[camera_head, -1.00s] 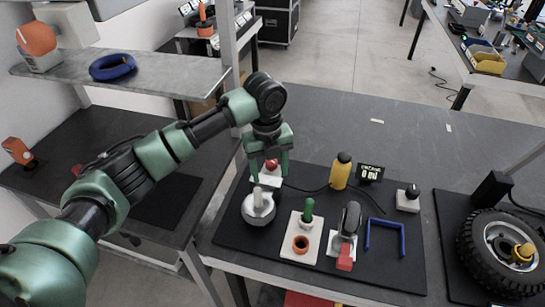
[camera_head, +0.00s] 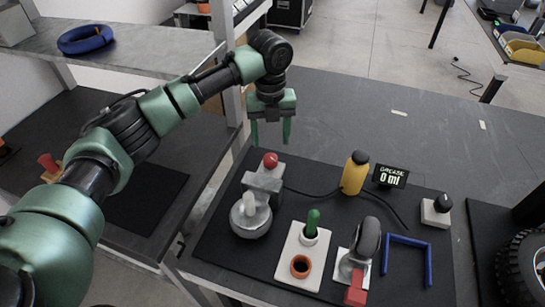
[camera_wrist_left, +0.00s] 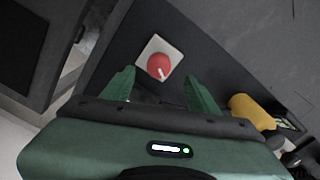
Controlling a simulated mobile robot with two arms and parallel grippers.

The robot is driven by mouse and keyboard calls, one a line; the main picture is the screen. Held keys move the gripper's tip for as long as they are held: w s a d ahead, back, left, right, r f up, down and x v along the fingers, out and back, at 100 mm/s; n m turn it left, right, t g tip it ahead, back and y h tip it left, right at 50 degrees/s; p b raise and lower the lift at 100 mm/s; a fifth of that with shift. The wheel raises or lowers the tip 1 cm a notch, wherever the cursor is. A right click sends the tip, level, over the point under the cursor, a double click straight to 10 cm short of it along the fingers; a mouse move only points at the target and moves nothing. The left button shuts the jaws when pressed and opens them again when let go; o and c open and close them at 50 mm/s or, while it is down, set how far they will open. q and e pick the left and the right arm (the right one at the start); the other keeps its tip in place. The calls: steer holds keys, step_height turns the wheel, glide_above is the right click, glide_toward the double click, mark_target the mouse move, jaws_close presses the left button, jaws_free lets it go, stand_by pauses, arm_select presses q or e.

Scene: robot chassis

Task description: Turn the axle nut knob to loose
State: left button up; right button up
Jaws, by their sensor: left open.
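A round red knob (camera_head: 270,160) sits on a light grey block (camera_head: 264,178) at the back left of the dark mat. In the left wrist view the red knob (camera_wrist_left: 160,65) shows a white pointer line and a pale square base. I read no label on it. My left gripper (camera_head: 271,143) is open and empty. Its fingers point down, above and behind the knob in the head view. In the left wrist view the knob lies beyond the fingertips, between them and apart from both. My right gripper is not in view.
A round metal part (camera_head: 250,222) stands in front of the block. A tyre (camera_head: 515,275) is at the right edge.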

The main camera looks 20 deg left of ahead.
mark_target(270, 157)
arm_select(q)
step_height(270, 157, down, 7)
steer(key=shift+s+f+p, duration=0.15)
steer(key=shift+f+p, duration=0.05)
steer(key=shift+p, duration=0.25)
jaws_close()
